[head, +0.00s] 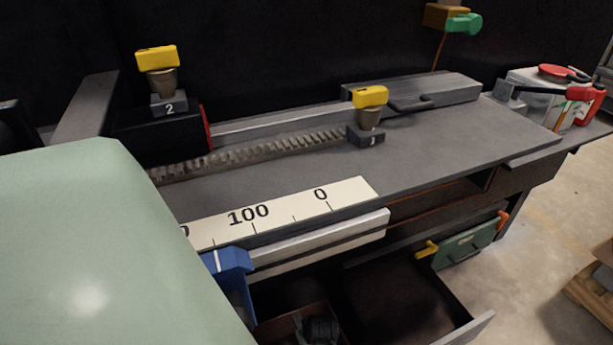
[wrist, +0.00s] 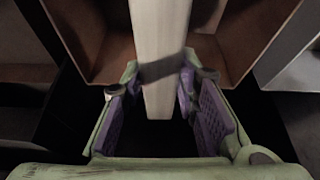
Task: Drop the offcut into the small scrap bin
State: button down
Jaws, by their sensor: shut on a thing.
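In the wrist view my gripper (wrist: 160,88), with green fingers and purple pads, is shut on a long pale bar, the offcut (wrist: 161,35). The bar runs from the top edge down between the fingers, and a dark shadow band crosses it. A brown-sided open box (wrist: 105,45) lies behind the bar, with walls to both sides of it. I cannot tell whether this box is the small scrap bin. In the head view the offcut and my gripper cannot be made out clearly. A brown box (head: 283,329) shows low there, partly hidden.
A grey bench (head: 440,150) carries a drag chain (head: 255,153), yellow-topped clamps (head: 370,97) and a white scale strip (head: 285,211). A blue part (head: 229,262) sits below the strip. An open drawer (head: 468,330) juts out underneath. A pale green surface covers the lower left.

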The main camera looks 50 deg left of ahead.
notch_tip(320, 180, down, 6)
jog(key=b, duration=0.5)
jog(key=shift+b, duration=0.3)
jog(key=c, duration=1.2)
grip_release()
jog(key=v, duration=1.2)
jog(key=shift+d, duration=0.1)
